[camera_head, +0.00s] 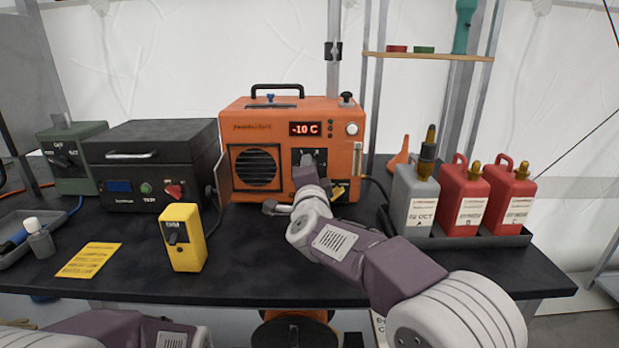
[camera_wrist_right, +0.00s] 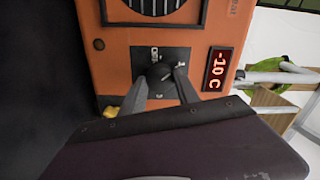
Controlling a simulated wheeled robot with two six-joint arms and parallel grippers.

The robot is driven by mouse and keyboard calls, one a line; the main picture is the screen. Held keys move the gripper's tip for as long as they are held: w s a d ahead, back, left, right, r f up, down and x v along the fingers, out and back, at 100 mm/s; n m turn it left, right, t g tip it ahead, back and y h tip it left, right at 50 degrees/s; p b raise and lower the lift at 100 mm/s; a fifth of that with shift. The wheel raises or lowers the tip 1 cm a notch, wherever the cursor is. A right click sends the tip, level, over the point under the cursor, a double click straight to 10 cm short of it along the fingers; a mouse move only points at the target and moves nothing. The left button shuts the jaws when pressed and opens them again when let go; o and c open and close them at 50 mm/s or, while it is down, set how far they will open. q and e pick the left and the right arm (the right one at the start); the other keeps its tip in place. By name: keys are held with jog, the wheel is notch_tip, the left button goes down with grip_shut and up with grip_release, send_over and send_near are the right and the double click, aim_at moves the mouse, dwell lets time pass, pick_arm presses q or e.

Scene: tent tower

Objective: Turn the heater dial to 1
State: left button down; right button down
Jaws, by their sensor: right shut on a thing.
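The orange heater (camera_head: 285,111) stands at the back middle of the bench, its red display (camera_head: 305,129) reading -10 C. Its black dial (camera_wrist_right: 159,73) sits on a dark plate in the right wrist view, where the heater appears turned sideways. My right gripper (camera_wrist_right: 160,84) is shut on the dial, one finger on each side. In the head view my right gripper (camera_head: 308,166) reaches the heater's front and covers most of the dial. My left gripper is out of view; only part of my left arm shows at the bottom left.
A black case (camera_head: 150,165) stands left of the heater. A dark tray (camera_head: 460,238) with one grey and two red bottles is at right.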

jog(key=shift+m+b, duration=0.5)
jog(key=shift+m, duration=0.6)
jog(key=c, duration=0.9)
grip_release()
jog(key=s, duration=0.9)
jog(key=shift+f+p, duration=0.15)
jog(key=shift+p, duration=0.15)
jog(key=shift+s+f, duration=0.1)
